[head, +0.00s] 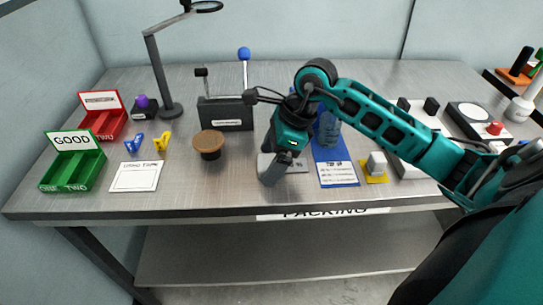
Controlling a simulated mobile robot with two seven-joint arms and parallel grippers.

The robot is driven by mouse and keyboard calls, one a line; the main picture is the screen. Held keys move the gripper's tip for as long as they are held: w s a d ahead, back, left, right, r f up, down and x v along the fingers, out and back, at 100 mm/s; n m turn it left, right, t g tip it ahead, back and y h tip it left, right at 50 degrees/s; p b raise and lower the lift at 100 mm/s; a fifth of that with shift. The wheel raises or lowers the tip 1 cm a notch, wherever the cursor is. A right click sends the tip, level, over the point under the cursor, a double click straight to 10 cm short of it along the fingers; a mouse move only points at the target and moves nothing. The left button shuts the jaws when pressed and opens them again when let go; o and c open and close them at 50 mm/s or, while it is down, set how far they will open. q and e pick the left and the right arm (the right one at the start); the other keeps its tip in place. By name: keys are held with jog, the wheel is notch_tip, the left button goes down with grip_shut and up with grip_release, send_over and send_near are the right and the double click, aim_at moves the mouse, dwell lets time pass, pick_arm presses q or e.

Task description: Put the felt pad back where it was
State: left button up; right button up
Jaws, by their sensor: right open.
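My right gripper (274,172) reaches in from the right and points down over the front middle of the table. It is open, and its fingers are seen at a slant, close to the tabletop. A flat grey-white piece (298,166) shows partly beside and behind the fingers; the gripper hides the rest. I cannot tell whether it is the felt pad, and no other thing is clearly a felt pad. My left gripper is not in view.
A brown-topped round piece (208,142) stands left of the gripper, a black lever fixture (226,114) behind. Green (72,176) and red (103,122) bins stand left.

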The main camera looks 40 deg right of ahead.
jog(key=shift+r, duration=0.1)
jog(key=shift+r, duration=0.25)
jog(key=v, duration=1.1)
jog(key=shift+d+r+p, duration=0.15)
jog(key=shift+r+p, duration=0.15)
jog(key=shift+s, duration=0.1)
